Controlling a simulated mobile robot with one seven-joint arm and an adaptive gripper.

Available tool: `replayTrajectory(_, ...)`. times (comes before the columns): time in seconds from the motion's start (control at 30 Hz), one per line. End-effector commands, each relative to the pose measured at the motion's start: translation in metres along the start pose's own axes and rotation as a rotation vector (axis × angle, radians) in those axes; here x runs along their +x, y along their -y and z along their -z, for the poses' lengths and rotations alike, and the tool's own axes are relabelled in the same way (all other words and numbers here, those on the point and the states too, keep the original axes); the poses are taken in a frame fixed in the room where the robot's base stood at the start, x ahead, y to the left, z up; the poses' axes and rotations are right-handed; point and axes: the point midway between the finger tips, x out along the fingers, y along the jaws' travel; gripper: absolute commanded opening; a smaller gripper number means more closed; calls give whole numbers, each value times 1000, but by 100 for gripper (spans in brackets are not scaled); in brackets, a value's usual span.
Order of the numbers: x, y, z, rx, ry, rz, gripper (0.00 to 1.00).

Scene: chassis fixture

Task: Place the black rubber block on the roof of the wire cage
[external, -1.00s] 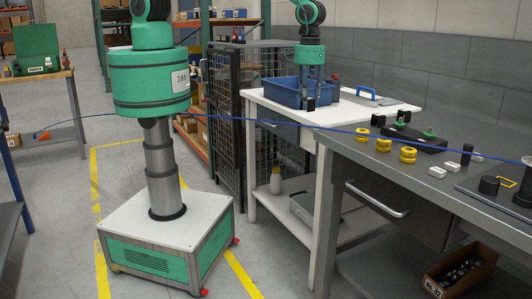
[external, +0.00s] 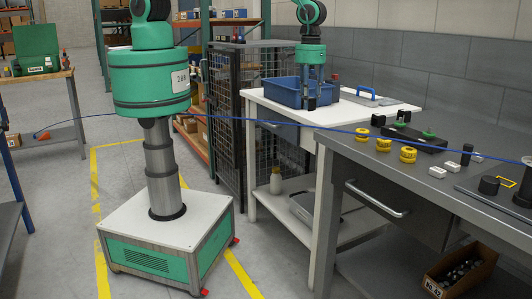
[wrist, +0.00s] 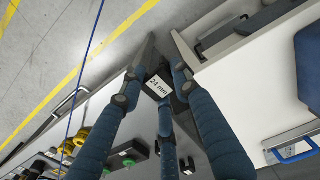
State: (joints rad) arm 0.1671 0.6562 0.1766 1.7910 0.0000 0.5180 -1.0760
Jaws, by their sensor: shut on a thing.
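The black rubber block (wrist: 163,88) with a white "24 mm" label is between my fingertips in the wrist view. In the external view the block (external: 312,103) is a small dark shape at the fingertips, in front of the blue bin. My gripper (external: 313,98) points down and is shut on the block, over the white table; the exact gap to the table is hard to tell. In the wrist view my gripper (wrist: 157,84) has its fingers closed around it. The wire cage (external: 229,125) stands left of the white table; its flat grey roof (external: 262,43) is higher than the tabletop.
The blue bin (external: 284,92) sits on the white table (external: 350,114) behind my gripper. A blue cable (external: 255,121) crosses the external view. The grey workbench (external: 405,175) at right carries yellow rings (external: 408,154) and other small parts. The cage roof's visible middle looks clear.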

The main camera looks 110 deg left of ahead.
Motion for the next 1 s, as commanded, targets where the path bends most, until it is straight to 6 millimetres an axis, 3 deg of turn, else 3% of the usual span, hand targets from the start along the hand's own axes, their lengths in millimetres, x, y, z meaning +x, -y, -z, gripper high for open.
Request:
replayTrajectory(0.17,-6,10,24,-40,-1,-2,5)
replayTrajectory(0.37,-17,35,70,-119,-1,-1,5)
replayTrajectory(0.67,-39,92,152,-270,-2,-2,5)
replayTrajectory(1.0,-64,173,234,-444,-1,0,5)
